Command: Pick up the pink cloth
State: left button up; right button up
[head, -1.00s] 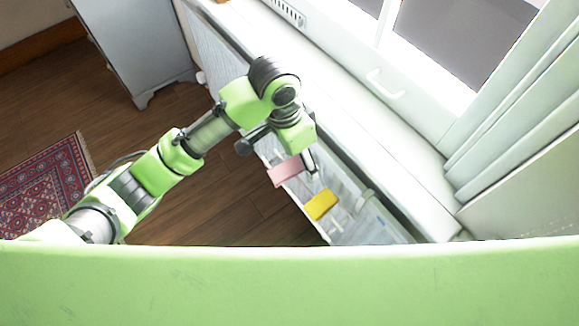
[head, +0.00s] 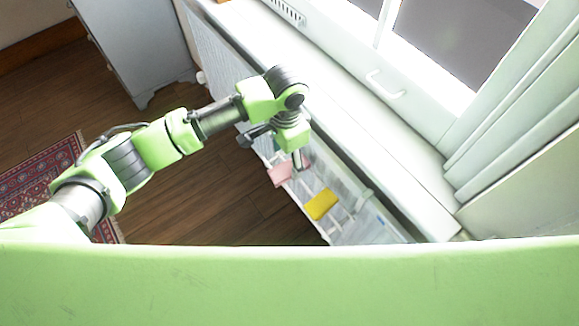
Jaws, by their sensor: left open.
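The pink cloth (head: 280,175) hangs on a white rail rack below the window sill, partly covered by my gripper. My left gripper (head: 297,160) comes down from above, just over the cloth's right part. Its fingers are small in the picture and it is open. I cannot tell whether a finger touches the cloth. My right gripper is not in view.
A yellow cloth (head: 321,204) hangs on the same white rack (head: 357,222), to the right of the pink one. The white window sill (head: 340,110) runs close behind my arm. A grey cabinet (head: 135,45) stands at upper left. A red patterned rug (head: 45,178) lies on the wooden floor.

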aim_at(287, 167)
pick_arm(q)
notch_tip(287, 167, down, 5)
jog(key=shift+w, duration=0.1)
jog(key=c, duration=1.1)
jog(key=shift+r, duration=0.1)
